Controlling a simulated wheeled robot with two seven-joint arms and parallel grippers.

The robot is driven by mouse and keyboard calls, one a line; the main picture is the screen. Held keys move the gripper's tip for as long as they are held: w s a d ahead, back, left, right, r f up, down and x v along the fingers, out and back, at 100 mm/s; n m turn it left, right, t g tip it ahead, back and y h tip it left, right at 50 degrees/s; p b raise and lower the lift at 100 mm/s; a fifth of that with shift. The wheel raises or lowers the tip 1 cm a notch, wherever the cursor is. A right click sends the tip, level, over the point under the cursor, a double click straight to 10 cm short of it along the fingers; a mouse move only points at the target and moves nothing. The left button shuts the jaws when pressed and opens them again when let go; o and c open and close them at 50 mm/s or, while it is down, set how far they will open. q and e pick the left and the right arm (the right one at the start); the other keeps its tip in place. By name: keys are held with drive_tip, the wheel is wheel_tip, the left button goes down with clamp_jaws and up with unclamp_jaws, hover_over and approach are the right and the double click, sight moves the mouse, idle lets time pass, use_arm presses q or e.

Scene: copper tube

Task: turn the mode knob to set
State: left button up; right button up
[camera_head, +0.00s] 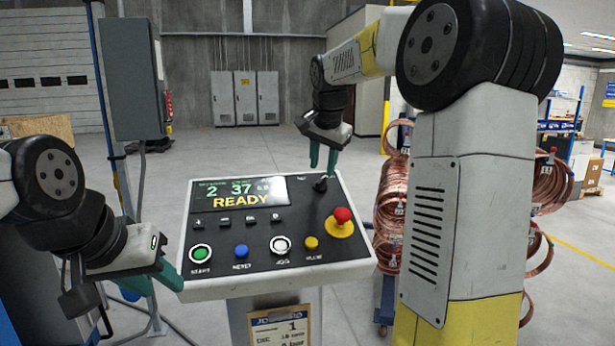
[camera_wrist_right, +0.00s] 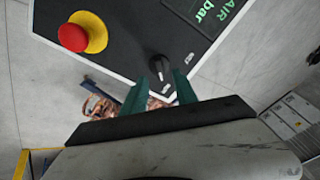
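The mode knob (camera_head: 320,184) is a black knob at the upper right of the control panel (camera_head: 215,268). In the right wrist view the knob (camera_wrist_right: 159,66) stands just beyond the fingertips. My right gripper (camera_head: 324,165) hangs above the panel's back edge. Its two green fingers (camera_wrist_right: 172,78) are apart with a gap between them, and nothing is held. The label by the knob is too small to read. My left gripper (camera_head: 165,280) is by the panel's lower left corner; its finger gap is not clear.
The panel display (camera_head: 240,193) reads READY. A red emergency button (camera_head: 342,215) sits right of several coloured buttons, including a green one (camera_head: 200,253). Copper coils (camera_head: 390,205) hang on a stand behind the panel's right side. A clipboard (camera_head: 280,327) hangs below the panel.

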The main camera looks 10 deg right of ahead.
sight(321, 179)
drive_tip(key=x, duration=0.5)
clamp_jaws()
